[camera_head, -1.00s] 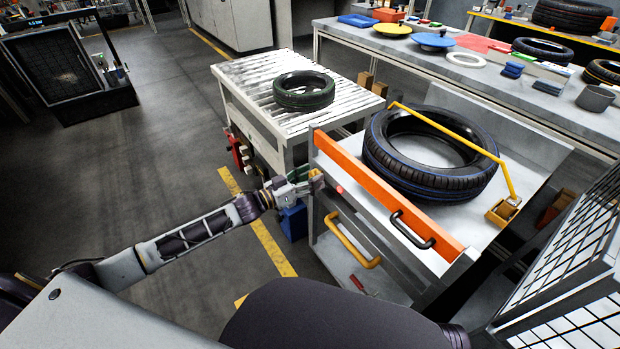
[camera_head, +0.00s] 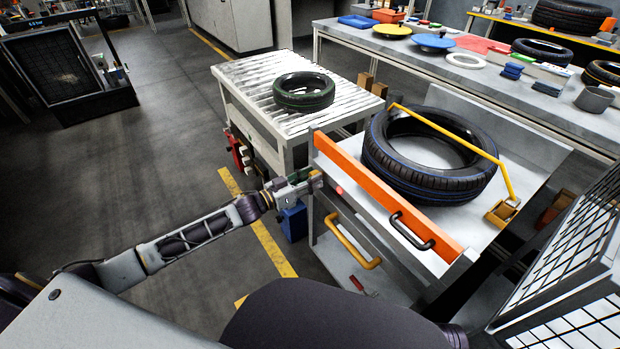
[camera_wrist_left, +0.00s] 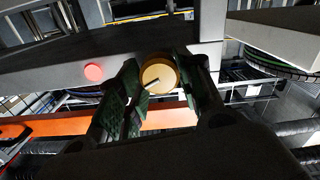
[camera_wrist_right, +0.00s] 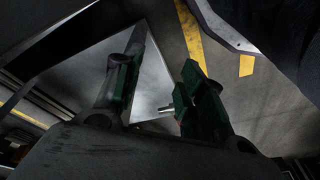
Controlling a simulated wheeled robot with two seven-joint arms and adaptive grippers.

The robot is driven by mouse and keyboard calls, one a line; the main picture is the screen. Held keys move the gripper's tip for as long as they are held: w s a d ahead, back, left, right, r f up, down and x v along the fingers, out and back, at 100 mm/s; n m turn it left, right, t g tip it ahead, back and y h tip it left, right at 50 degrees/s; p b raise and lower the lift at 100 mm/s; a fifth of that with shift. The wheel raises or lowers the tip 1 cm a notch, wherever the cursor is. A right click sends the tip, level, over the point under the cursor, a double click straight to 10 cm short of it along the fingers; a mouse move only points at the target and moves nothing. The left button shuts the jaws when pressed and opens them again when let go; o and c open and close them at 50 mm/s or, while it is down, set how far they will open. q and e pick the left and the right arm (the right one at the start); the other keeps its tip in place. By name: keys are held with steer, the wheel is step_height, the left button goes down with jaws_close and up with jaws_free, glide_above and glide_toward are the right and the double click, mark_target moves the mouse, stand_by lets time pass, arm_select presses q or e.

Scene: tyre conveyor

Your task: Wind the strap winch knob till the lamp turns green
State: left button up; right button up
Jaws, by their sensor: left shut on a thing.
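The winch knob (camera_wrist_left: 157,74), a round yellow-tan disc with a dark line on its face, shows in the left wrist view between my left gripper's green-padded fingers. My left gripper (camera_head: 314,181) is shut on it at the left corner of the cart; in the head view the knob is mostly hidden. The lamp (camera_head: 340,190) beside it glows red; it also shows red in the left wrist view (camera_wrist_left: 93,72). A yellow strap (camera_head: 455,137) runs over a large black tyre (camera_head: 425,183) on the cart. My right gripper (camera_wrist_right: 157,84) is open and empty.
The cart has an orange rail (camera_head: 385,195), a black handle (camera_head: 412,232) and a yellow handle (camera_head: 354,244). Behind it, a roller conveyor (camera_head: 243,73) carries a smaller tyre (camera_head: 304,92). A blue bin (camera_head: 293,222) stands below my left gripper.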

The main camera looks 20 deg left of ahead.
arm_select(q)
steer(key=shift+s+d+m+p, duration=0.1)
steer(key=shift+m+p, duration=2.2)
steer(key=shift+m, duration=3.6)
arm_select(e)
step_height(320, 180, down, 11)
steer(key=s+d, duration=0.1)
steer(key=d, duration=0.1)
steer(key=shift+s+d+r+h, duration=0.15)
steer(key=shift+d+h, duration=0.05)
steer(key=shift+h, duration=0.1)
arm_select(q)
steer(key=o, duration=1)
steer(key=shift+o, duration=0.2)
arm_select(e)
steer(key=shift+d, duration=0.1)
